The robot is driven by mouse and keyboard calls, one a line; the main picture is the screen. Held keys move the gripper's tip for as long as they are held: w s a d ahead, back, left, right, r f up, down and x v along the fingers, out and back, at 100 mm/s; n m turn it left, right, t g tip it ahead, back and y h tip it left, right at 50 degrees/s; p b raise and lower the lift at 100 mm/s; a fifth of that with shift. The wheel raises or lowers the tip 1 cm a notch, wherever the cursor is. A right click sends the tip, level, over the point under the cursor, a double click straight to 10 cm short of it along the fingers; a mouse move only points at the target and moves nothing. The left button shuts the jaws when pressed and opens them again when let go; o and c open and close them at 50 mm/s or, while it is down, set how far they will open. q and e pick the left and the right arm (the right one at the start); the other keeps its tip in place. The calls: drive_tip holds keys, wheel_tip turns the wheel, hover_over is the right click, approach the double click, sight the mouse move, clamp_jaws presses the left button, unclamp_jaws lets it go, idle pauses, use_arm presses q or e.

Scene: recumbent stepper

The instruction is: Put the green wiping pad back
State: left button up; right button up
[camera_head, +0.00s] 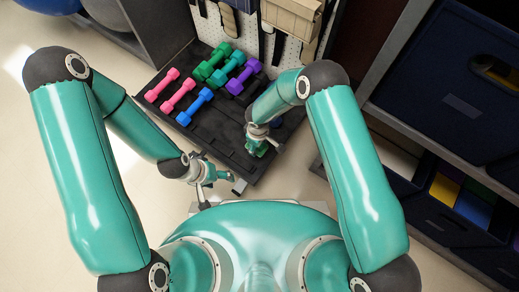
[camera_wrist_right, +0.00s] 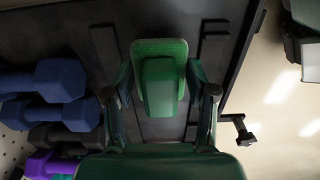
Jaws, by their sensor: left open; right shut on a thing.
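The green wiping pad (camera_wrist_right: 160,50) is a flat green plate with a raised block on it. In the right wrist view it sits between the fingers of my right gripper (camera_wrist_right: 159,90), which is shut on the block. In the head view a little of the green pad (camera_head: 261,152) shows below the right gripper (camera_head: 257,142), over the front right part of the black tray (camera_head: 225,150). I cannot tell whether the pad touches the tray. My left gripper (camera_head: 216,176) is open and empty, near the tray's front edge.
Pink dumbbells (camera_head: 162,85), a blue dumbbell (camera_head: 194,107), green dumbbells (camera_head: 212,62) and a purple dumbbell (camera_head: 244,76) lie on the tray, left of the right gripper. Dark raised strips (camera_wrist_right: 105,55) flank the pad. A pegboard (camera_head: 240,25) stands behind; shelves with bins (camera_head: 455,75) stand right.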

drive_tip(key=shift+f+b, duration=0.7)
drive_tip(key=shift+f, duration=1.4)
drive_tip(key=o, duration=1)
drive_tip(key=shift+f, duration=0.1)
drive_tip(key=shift+r, duration=0.4)
wheel_tip(320, 180, up, 12)
drive_tip(key=p, duration=0.4)
drive_tip(key=shift+f, duration=0.25)
